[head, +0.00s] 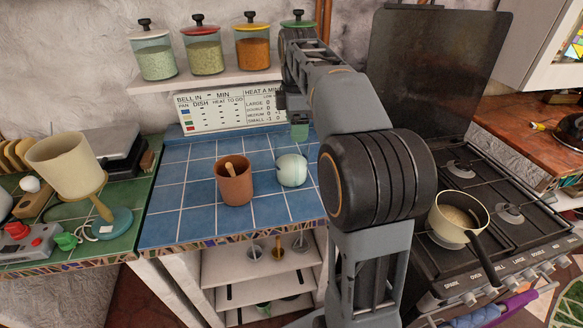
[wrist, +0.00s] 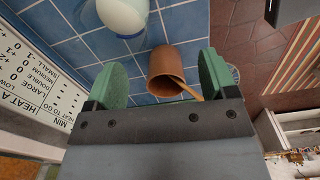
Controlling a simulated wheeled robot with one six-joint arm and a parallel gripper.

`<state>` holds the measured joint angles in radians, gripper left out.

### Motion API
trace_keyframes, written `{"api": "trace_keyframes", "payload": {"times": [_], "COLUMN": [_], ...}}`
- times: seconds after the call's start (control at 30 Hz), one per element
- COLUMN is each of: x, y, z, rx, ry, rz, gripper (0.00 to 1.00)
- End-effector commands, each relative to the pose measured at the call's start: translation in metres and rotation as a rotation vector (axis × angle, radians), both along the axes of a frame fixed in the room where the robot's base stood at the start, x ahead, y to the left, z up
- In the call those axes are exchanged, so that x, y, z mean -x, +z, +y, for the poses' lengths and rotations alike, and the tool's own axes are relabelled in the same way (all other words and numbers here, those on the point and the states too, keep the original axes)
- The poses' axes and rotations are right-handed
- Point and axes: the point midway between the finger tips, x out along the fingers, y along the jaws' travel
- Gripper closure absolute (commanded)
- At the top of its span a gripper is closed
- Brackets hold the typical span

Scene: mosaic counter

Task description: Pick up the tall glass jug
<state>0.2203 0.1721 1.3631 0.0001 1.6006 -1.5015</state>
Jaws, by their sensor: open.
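I cannot make out a tall glass jug in either view; my arm hides part of the counter in the head view. My gripper (head: 299,131) hangs over the back of the blue-tiled counter, its green fingers apart. In the wrist view my gripper (wrist: 162,62) is open, with nothing held. A brown pot (wrist: 166,68) with a wooden utensil appears between the fingers in that picture, beyond them. In the head view the brown pot (head: 234,182) stands on the blue tiles. A pale mint rounded vessel (head: 291,170) stands to its right.
Lidded glass jars (head: 204,55) of dry food stand on the wall shelf (head: 180,82) above. A printed chart (head: 225,112) leans at the back. A gas stove with a saucepan (head: 459,214) is at right; a lamp (head: 66,165) is at left. The front-left blue tiles are clear.

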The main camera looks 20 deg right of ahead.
Motion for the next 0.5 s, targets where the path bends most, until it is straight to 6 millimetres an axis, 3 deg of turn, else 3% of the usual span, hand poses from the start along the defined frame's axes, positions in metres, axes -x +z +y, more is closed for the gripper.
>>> {"api": "trace_keyframes", "payload": {"times": [0.3, 0.5], "x": [-0.002, -0.003], "y": [-0.053, -0.076], "z": [-0.001, -0.001], "rx": [-0.002, -0.001], "ry": [0.033, 0.032], "rz": [0.010, 0.008], "gripper": [0.22, 0.22]}}
